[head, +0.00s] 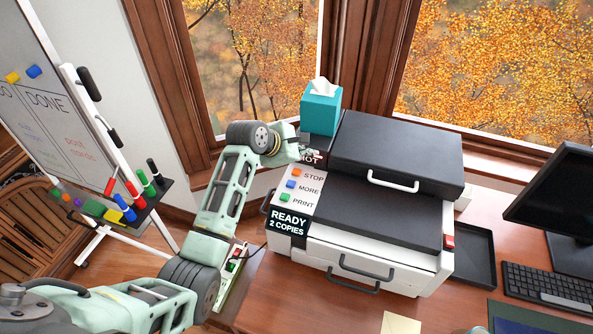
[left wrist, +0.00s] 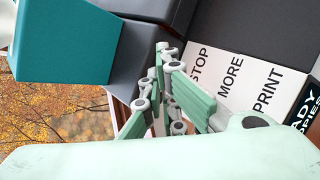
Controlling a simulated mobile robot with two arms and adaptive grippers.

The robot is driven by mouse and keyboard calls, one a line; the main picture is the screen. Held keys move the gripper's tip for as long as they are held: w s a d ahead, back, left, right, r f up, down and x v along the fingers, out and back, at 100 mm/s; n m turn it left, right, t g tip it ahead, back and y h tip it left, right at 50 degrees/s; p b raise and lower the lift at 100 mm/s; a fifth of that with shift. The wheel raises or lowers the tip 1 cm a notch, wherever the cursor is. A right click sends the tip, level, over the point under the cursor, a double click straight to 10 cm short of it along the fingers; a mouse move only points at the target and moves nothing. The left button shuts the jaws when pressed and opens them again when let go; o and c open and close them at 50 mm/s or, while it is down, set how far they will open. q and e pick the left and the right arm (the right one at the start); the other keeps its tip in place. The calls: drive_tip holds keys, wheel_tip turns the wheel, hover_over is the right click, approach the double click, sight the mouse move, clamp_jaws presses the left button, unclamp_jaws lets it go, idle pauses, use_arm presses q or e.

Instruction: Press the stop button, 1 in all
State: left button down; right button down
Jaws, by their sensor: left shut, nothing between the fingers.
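The orange stop button (head: 297,172) sits beside the word STOP on the white control panel (head: 302,186) of the printer (head: 385,185). A blue button (head: 291,184) for MORE and a green button (head: 285,197) for PRINT sit below it. My left gripper (head: 308,152) is shut and empty, at the panel's far end, a little beyond the stop button. In the left wrist view, the shut fingers (left wrist: 167,65) are beside the STOP label (left wrist: 200,63), and the buttons are hidden behind them. I cannot tell whether the fingers touch the panel. My right gripper is not in view.
A teal tissue box (head: 321,110) stands behind the panel, close to my left gripper. The display (head: 288,221) reads READY 2 COPIES. A black tray (head: 468,255), keyboard (head: 548,289) and monitor (head: 555,200) are at right. A whiteboard (head: 45,100) with markers stands at left.

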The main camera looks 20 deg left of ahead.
sight(297, 172)
use_arm(q)
drive_tip(key=shift+f+b, duration=0.5)
drive_tip(key=shift+f, duration=1.05)
drive_tip(key=shift+f, duration=0.15)
drive_tip(key=shift+f+p, duration=0.25)
drive_tip(key=shift+p, duration=0.05)
drive_tip(key=shift+f, duration=0.55)
idle(1.0)
drive_tip(key=shift+r, duration=0.95)
